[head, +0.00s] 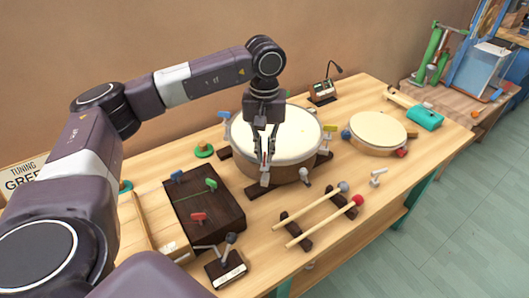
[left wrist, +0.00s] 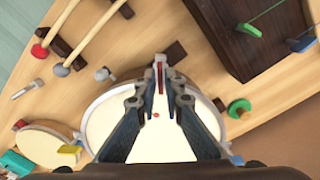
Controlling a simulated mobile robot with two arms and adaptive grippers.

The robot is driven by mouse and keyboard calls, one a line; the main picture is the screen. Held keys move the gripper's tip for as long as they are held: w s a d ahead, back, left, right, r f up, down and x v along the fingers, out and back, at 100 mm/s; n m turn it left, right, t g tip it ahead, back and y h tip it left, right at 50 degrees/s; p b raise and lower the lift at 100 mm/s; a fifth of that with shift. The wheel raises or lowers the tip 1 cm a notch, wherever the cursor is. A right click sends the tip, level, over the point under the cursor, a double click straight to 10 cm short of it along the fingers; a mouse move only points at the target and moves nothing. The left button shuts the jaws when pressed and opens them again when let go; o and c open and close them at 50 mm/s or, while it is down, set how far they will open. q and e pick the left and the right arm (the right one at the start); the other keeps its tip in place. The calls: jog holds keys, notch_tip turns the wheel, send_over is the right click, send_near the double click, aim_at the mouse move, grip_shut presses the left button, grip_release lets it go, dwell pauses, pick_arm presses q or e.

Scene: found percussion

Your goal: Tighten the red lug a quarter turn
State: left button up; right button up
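The large drum (head: 290,128) with a cream skin stands on dark blocks in the middle of the table. The red lug (left wrist: 161,80) is a thin red plate at the drum's near rim, beside a grey bracket (head: 264,180). My left gripper (head: 264,162) points down over this rim. Its fingers (left wrist: 162,84) lie close on both sides of the red plate and appear closed on it; they hide much of it in the head view. The drum also has a blue lug (head: 224,116) and a yellow lug (head: 330,128). My right gripper is not in view.
A dark box with colored pegs (head: 215,220) and a lever box (head: 226,268) stand at the near left. Two mallets (head: 325,222) rest on dark supports in front. A smaller drum (head: 378,132) and a teal-headed mallet (head: 425,118) lie right. A small device (head: 322,92) stands behind.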

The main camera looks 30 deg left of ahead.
aim_at(265, 157)
pick_arm(q)
jog(key=shift+o, duration=1.2)
notch_tip(265, 157, up, 12)
jog(key=shift+s+f, duration=0.1)
